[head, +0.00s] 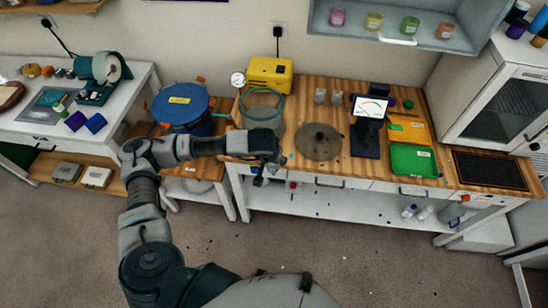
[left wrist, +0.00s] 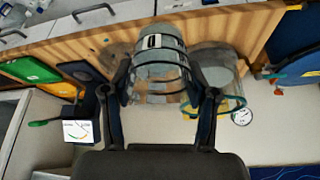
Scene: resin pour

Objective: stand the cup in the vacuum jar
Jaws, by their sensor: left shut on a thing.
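My left gripper (head: 268,168) is shut on the cup (left wrist: 158,62), a clear cup with dark rings and a small label. In the left wrist view the cup sits between the two fingers of my left gripper (left wrist: 166,92). In the head view the gripper is at the bench's front edge and mostly hides the cup. The vacuum jar (head: 262,103) is a clear, open-topped cylinder with a greenish rim, standing on the wooden bench just behind the gripper. It also shows in the left wrist view (left wrist: 222,68), beside and beyond the cup. My right gripper is out of view.
A blue round vessel (head: 181,104) stands left of the jar. A yellow pump (head: 270,72) and a gauge (head: 238,79) are behind it. A grey disc (head: 318,142), a scale with a dial (head: 370,107) and a green tray (head: 414,160) lie to the right.

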